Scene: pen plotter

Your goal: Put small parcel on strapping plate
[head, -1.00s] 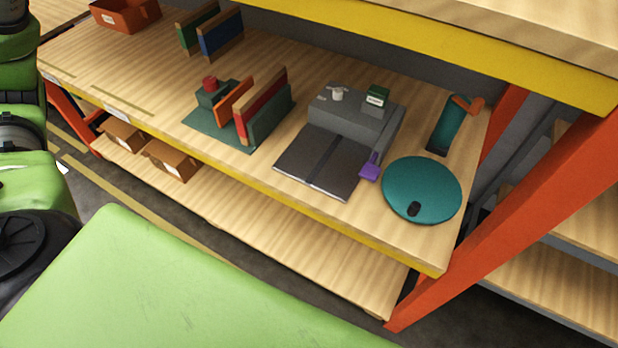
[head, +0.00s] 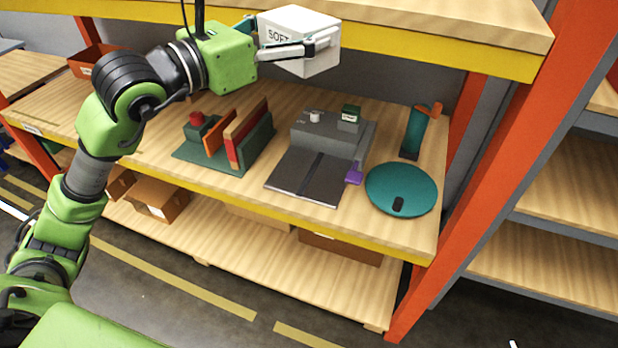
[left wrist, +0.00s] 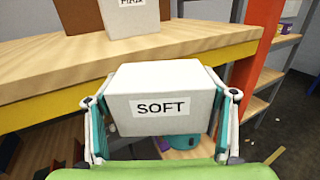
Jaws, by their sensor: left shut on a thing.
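The small parcel (head: 298,22) is a white box labelled SOFT. My left gripper (head: 316,46) is shut on it, with one finger on each side, and holds it in the air in front of the upper shelf. The parcel fills the middle of the left wrist view (left wrist: 165,88), roughly level. The strapping plate (head: 292,178) looks to be the dark flat plate with a strip across it, in front of the grey machine on the middle shelf. It is bare and lies well below the parcel. My right gripper is not in view.
A purple tab (head: 354,174) is at the plate's right. A teal disc (head: 402,188), a teal dispenser (head: 414,132) and a panel rack (head: 250,135) flank it. The upper shelf's yellow edge (head: 440,62) overhangs behind.

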